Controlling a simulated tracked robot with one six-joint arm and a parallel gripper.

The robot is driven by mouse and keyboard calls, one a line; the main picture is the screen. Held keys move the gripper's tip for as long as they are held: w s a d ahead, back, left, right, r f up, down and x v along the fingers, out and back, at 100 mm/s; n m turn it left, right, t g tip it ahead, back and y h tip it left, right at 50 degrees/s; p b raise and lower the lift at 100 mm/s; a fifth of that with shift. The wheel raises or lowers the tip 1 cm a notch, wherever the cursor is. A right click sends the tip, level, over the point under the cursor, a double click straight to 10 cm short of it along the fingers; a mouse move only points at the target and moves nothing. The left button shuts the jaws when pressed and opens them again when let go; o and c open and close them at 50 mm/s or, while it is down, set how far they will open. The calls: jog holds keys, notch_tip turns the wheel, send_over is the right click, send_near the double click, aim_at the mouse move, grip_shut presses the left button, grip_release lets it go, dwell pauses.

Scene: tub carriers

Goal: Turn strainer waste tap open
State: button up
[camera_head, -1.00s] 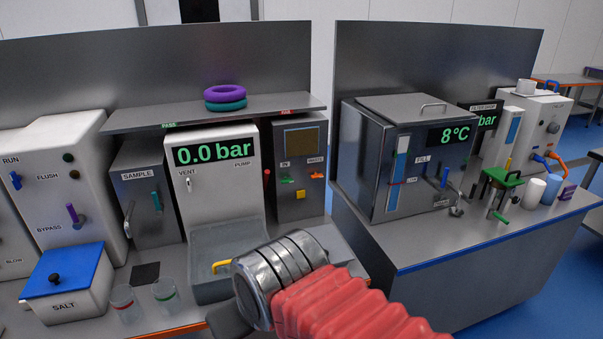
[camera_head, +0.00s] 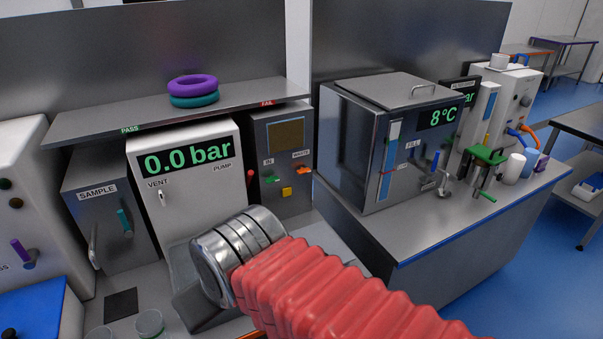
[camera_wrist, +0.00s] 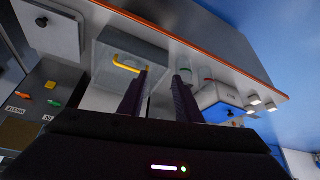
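The strainer unit is a grey box (camera_head: 262,122) with a brown window, right of the 0.0 bar panel in the head view. Its orange waste tap (camera_head: 303,170) sits under the WASTE label, right of a green tap (camera_head: 268,180) marked IN. In the wrist view, the orange tap (camera_wrist: 22,94) and green tap (camera_wrist: 55,103) are at the left edge. My gripper (camera_wrist: 162,78) is open and empty, its two dark fingers apart, with both taps off to their left. In the head view my silver wrist hides the gripper.
A yellow knob (camera_head: 287,191) is below the taps, and a red lever (camera_head: 251,178) is to their left. A shelf (camera_head: 110,122) with purple and teal rings overhangs the bench. The 8°C tank (camera_head: 345,150) stands right.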

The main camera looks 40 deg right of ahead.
jog(key=shift+o, duration=1.4)
jog(key=shift+w+d, duration=0.2)
jog(key=o, duration=0.3)
jog(key=w+d+m+t+h, duration=0.2)
jog(key=w+d+h, duration=0.1)
jog(key=w+d, duration=0.8)
jog(key=shift+d+t, duration=0.4)
jog(key=shift+d, duration=0.75)
jog(key=m+t+h, duration=0.2)
jog(key=t+h, duration=0.1)
jog(key=t, duration=0.6)
send_near(305, 172)
jog(key=v, duration=0.4)
jog(key=shift+s+d+r, duration=0.1)
jog(key=shift+s+r, duration=0.15)
jog(key=shift+s, duration=0.2)
jog(key=shift+w, duration=0.1)
jog(key=x, duration=1.3)
jog(key=shift+w+f, duration=0.25)
jog(key=shift+w, duration=0.1)
